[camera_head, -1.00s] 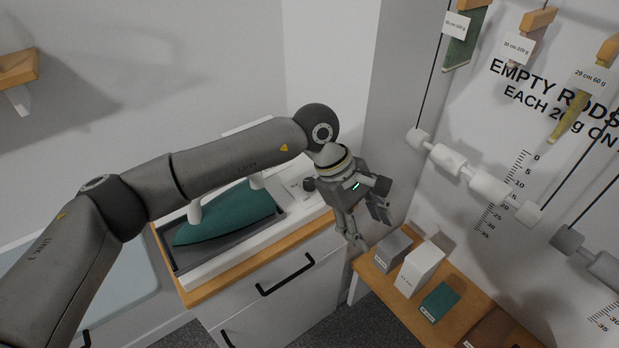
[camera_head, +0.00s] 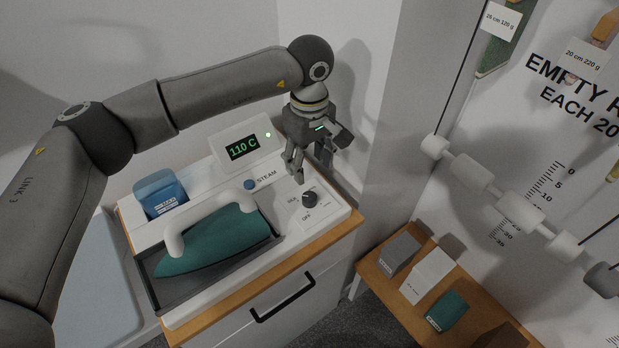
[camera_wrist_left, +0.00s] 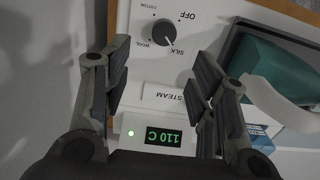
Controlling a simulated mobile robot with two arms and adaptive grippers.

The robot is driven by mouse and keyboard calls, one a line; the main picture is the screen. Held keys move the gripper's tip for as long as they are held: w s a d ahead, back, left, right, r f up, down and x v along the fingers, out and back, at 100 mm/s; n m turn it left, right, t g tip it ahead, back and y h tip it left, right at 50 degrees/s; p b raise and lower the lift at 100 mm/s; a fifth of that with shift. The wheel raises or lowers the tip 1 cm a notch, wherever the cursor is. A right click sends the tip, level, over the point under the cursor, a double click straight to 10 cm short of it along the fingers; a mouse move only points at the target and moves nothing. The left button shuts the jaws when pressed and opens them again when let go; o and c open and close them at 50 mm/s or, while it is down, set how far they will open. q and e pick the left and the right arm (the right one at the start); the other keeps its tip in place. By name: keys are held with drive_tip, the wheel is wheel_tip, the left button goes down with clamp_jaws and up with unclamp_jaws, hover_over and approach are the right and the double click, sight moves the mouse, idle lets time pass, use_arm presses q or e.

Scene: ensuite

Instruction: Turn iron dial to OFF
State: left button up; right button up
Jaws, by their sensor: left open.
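The iron dial (camera_head: 309,199) is a dark round knob on the white iron station, at its right front corner. In the wrist view the dial (camera_wrist_left: 164,31) sits among the labels OFF, SILK, WOOL and COTTON, and its pale mark points toward SILK. My left gripper (camera_head: 309,167) is open and empty, above and just behind the dial, apart from it. In the wrist view the open fingers (camera_wrist_left: 161,62) lie either side of the STEAM label, with the dial beyond them. The green iron (camera_head: 222,241) rests in its cradle. My right gripper is not in view.
The display (camera_head: 243,147) reads 110 C with a green light lit. A wooden shelf (camera_head: 385,287) with several blocks stands at the right. The wall is close behind my gripper.

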use_arm(q)
drive_tip(key=p, duration=0.2)
hover_over(309, 196)
drive_tip(key=f, duration=0.5)
drive_tip(key=shift+s+f, duration=0.1)
drive_tip(key=shift+s, duration=0.25)
drive_tip(key=f, duration=0.1)
drive_tip(key=f+p, duration=0.1)
drive_tip(key=f, duration=0.1)
drive_tip(key=shift+w+d, duration=0.1)
drive_tip(key=shift+w, duration=0.2)
drive_tip(key=shift+f, duration=0.85)
drive_tip(key=shift+c, duration=1.4)
drive_tip(key=c, duration=0.5)
drive_tip(key=shift+c, duration=1.2)
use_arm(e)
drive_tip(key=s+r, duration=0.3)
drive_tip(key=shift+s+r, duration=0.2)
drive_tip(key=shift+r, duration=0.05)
